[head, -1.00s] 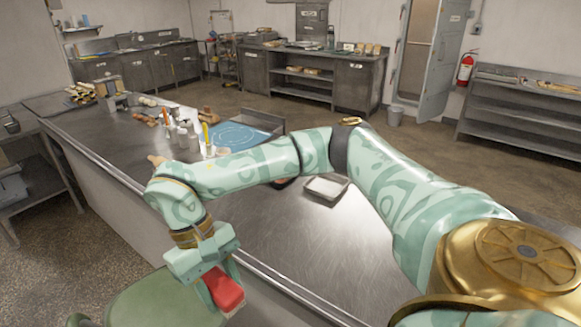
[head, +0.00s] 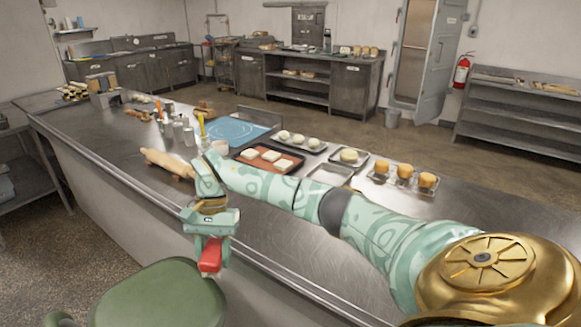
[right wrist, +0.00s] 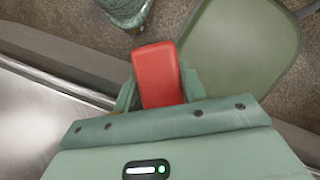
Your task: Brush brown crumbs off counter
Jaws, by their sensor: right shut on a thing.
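My right gripper (head: 208,246) is shut on a red brush (head: 211,257), also seen in the right wrist view (right wrist: 158,75). The brush hangs below the gripper in the head view; its bristles cannot be made out. The gripper appears just in front of the counter's near edge, and the brush appears apart from the surface. The steel counter (head: 285,235) runs from the far left to the right; its edge shows at left in the right wrist view (right wrist: 40,115). I cannot make out brown crumbs on it. My left gripper is not in view.
A green stool seat (head: 155,300) stands close before the counter. On the counter are a rolling pin (head: 168,163), blue mat (head: 232,131), red-lined tray (head: 243,158), empty tray (head: 330,174) and several small loaves (head: 404,171). The front middle stretch looks bare.

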